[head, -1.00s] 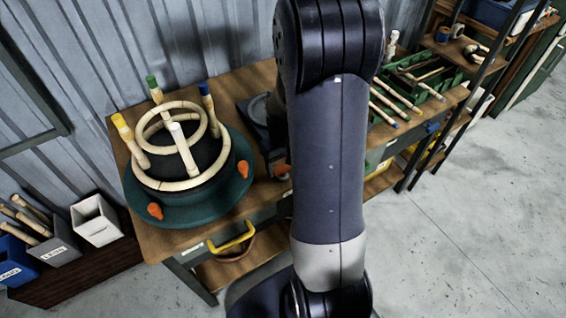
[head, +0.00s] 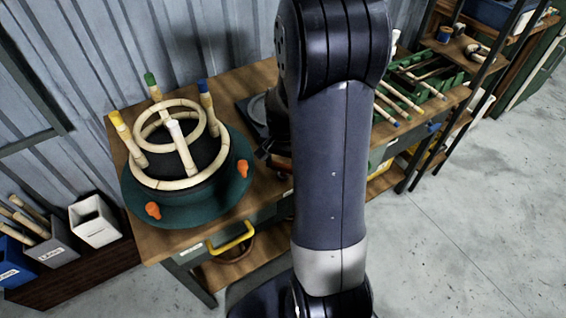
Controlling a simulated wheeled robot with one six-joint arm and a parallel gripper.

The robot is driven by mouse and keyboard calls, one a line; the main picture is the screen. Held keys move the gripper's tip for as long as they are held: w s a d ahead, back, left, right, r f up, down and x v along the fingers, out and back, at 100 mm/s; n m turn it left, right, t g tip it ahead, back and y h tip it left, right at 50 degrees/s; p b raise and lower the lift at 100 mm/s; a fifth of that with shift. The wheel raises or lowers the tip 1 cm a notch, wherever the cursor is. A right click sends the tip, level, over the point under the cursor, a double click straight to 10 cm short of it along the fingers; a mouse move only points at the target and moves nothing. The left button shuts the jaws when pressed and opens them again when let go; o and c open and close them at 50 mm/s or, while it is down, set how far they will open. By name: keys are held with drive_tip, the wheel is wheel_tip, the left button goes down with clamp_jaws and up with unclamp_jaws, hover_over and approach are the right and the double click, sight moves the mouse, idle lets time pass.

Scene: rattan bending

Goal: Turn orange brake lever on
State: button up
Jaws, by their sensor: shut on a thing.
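My gripper (head: 266,152) shows only as a dark edge left of my arm, at the dark round-plated device (head: 252,112) on the bench. It is shut on what appears to be the orange brake lever there; my gripper and arm hide the lever, with only a dull reddish patch low beside the arm. Two other orange knobs stand on the green turntable, one at its front (head: 152,210) and one at its right (head: 243,168). The turntable (head: 190,212) carries a black form with pale rattan rings and colour-tipped posts.
The wooden bench (head: 165,243) has a yellow drawer handle (head: 231,238) at its front. A green rack (head: 436,80) with rattan sticks stands right of my arm. Bins (head: 95,222) stand at the left. Floor at the right is clear.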

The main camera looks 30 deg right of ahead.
sight(283, 166)
drive_tip(key=m, duration=0.4)
drive_tip(key=shift+m+b, duration=0.35)
drive_tip(key=shift+m, duration=1.55)
drive_tip(key=o, duration=1)
drive_tip(key=shift+r, duration=0.15)
wheel_tip(283, 166, up, 11)
drive_tip(key=shift+f, duration=0.2)
